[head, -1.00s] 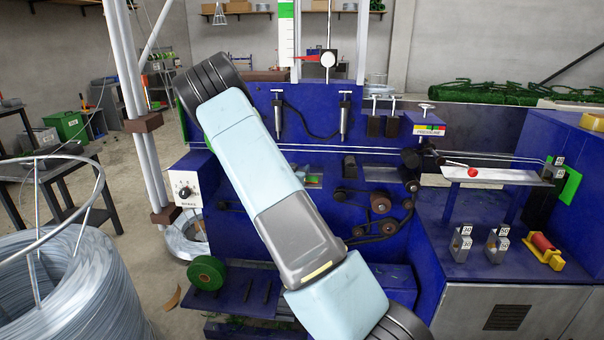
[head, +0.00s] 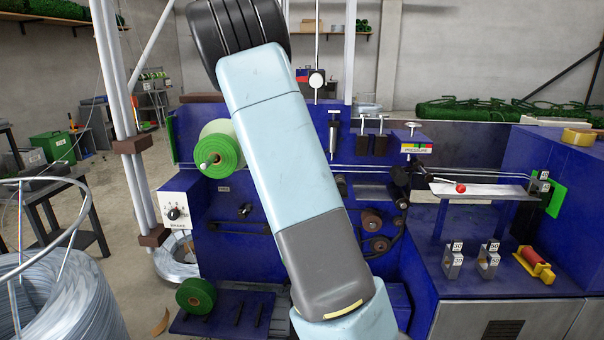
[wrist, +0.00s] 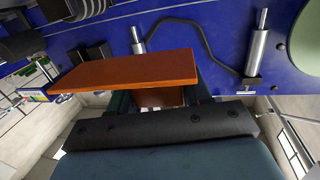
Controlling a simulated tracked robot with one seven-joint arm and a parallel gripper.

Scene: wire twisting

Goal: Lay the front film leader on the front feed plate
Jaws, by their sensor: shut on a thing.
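My gripper (wrist: 158,97) is shut on the stem of a flat orange-brown piece (wrist: 125,70) in the wrist view. The piece is held in front of the blue machine panel; I cannot tell whether it is the front film leader. In the head view my arm hides the gripper and the held piece. A green film roll (head: 218,152) sits on a spindle at the machine's upper left. A grey plate (head: 371,191) shows in a panel opening right of my arm; I cannot tell whether it is the front feed plate.
Two wires (head: 380,167) run across the panel to a white tray (head: 478,190) with a red-knobbed lever. A second green roll (head: 196,296) sits on the lower shelf. A wire coil (head: 60,290) stands at front left. Cylinders and a dark cable (wrist: 205,28) line the panel near my gripper.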

